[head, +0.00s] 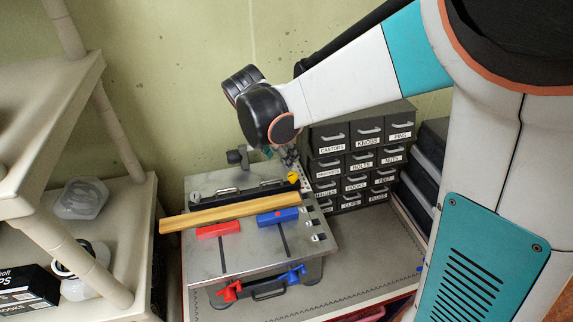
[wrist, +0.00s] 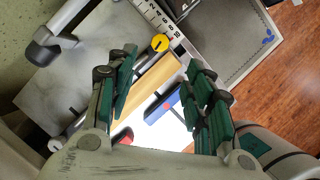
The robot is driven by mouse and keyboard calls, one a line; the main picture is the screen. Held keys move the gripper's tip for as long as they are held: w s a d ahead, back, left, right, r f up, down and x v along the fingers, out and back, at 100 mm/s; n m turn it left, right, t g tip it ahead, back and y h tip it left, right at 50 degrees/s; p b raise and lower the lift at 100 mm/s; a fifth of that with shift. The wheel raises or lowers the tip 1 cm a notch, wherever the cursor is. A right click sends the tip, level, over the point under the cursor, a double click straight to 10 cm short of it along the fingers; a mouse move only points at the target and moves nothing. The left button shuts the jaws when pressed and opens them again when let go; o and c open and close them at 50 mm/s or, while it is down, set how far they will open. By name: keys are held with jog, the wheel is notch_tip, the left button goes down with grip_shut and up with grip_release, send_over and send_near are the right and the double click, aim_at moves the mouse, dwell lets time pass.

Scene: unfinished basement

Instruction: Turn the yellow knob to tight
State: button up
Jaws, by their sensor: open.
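The yellow knob (head: 293,177) is at the back right of a grey metal plate fixture (head: 245,258), at the right end of a black bar. In the wrist view the yellow knob (wrist: 160,42) is round with a dark mark, just beyond and between my fingertips. My gripper (wrist: 163,63) is open and empty, its green-padded fingers on either side of the view and apart from the knob. In the head view it is mostly hidden behind my wrist, with a small part showing just above the knob. The knob's scale markings are not readable.
A wooden bar (head: 230,212) lies across the plate, behind a red block (head: 218,230) and a blue block (head: 278,217). Red (head: 229,291) and blue (head: 290,277) clamp handles are at the front. Labelled drawers (head: 355,160) stand behind right; shelves (head: 120,225) are left.

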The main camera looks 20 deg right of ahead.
aim_at(292, 175)
jog(key=b+x, duration=0.7)
jog(key=x, duration=0.5)
jog(key=shift+f, duration=0.25)
jog(key=c, duration=1)
